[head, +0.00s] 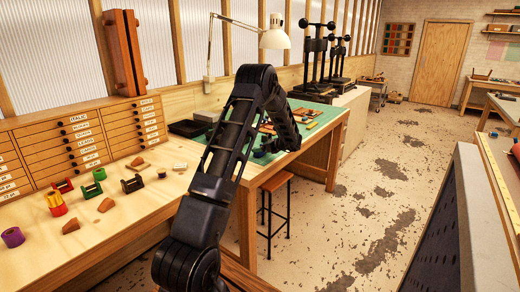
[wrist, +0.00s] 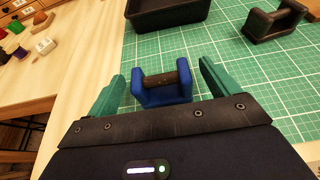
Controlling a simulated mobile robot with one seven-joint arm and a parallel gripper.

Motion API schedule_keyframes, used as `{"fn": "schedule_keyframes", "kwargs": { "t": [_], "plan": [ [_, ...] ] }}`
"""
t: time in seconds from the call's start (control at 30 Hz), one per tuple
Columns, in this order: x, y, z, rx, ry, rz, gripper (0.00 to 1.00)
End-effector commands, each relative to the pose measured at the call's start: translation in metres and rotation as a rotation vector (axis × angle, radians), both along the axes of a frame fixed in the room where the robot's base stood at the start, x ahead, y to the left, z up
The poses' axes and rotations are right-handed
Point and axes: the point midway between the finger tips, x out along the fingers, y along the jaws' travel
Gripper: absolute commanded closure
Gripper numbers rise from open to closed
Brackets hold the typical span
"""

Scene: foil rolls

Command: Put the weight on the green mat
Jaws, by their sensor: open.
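My gripper (wrist: 162,72) is open over the bench, its two green fingers apart. Between them, a little ahead of the gripper body, is a blue U-shaped block with a dark brown bar across it (wrist: 162,92); its near lower part is hidden. It could be the weight, but I cannot tell for sure. It appears to be on the green gridded mat (wrist: 240,75) near its left edge. A similar black piece with a brown bar (wrist: 270,24) stands on the mat at upper right. The mat also shows in the head view (head: 325,118), partly behind my arm.
A black tray (wrist: 170,12) stands at the mat's far side. The wooden bench left of the mat holds several coloured rolls, dark holders and wood wedges, including a purple roll (head: 13,237). A lamp (head: 275,38) and a drawer cabinet (head: 85,140) stand behind.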

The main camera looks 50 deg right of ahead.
Motion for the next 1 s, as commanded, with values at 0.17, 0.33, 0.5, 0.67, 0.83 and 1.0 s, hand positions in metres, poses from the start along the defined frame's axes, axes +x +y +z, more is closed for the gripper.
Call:
{"fn": "schedule_keyframes", "kwargs": {
  "t": [0.17, 0.33, 0.5, 0.67, 0.83, 1.0],
  "plan": [
    [-0.032, -0.001, 0.014, -0.002, -0.001, -0.002, 0.13],
    [-0.062, 0.000, 0.027, -0.002, -0.001, -0.001, 0.13],
    [-0.083, 0.000, 0.035, -0.001, -0.001, 0.000, 0.13],
    [-0.094, 0.001, 0.039, 0.000, -0.001, 0.000, 0.13],
    [-0.096, 0.001, 0.041, 0.000, -0.001, 0.000, 0.13],
    [-0.083, 0.010, 0.049, -0.017, 0.008, 0.030, 0.13]
  ]
}}
